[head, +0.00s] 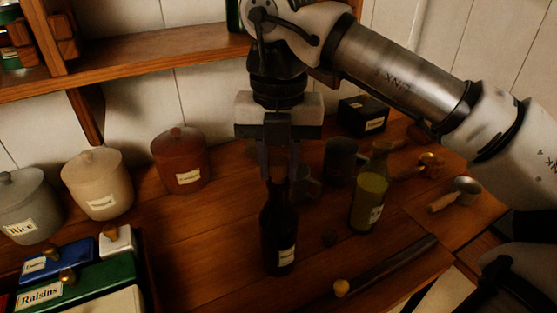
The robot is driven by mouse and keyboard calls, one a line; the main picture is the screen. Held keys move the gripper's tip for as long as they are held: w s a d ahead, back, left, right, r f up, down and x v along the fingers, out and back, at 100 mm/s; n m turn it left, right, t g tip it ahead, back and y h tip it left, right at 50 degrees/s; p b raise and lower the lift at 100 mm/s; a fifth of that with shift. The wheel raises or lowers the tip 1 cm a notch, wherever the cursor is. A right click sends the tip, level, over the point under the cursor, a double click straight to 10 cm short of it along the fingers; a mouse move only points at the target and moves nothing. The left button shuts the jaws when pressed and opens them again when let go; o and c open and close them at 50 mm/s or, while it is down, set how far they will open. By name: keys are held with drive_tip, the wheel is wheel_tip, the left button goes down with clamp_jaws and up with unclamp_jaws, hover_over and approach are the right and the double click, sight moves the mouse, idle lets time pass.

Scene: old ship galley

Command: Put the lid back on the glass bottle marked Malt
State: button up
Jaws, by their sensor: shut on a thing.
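A dark glass bottle (278,232) stands upright on the wooden counter, with a small pale label that I cannot read clearly. My gripper (280,172) points straight down right over its neck. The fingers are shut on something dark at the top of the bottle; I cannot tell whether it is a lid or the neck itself. A second glass bottle (369,198), yellow-green with a pale label, stands to the right; its label is also unreadable.
Lidded jars in grey (30,213), cream (98,186) and red-brown (181,162) stand at left, behind labelled boxes (70,267). A dark mug (340,161) and black box (363,115) stand behind. A scoop (455,194) and a dark rod (390,268) lie at right.

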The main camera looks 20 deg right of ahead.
drive_tip(key=o, duration=1.5)
drive_tip(key=shift+r+p, duration=2.45)
drive_tip(key=shift+r, duration=1.1)
drive_tip(key=shift+c, duration=0.5)
clamp_jaws()
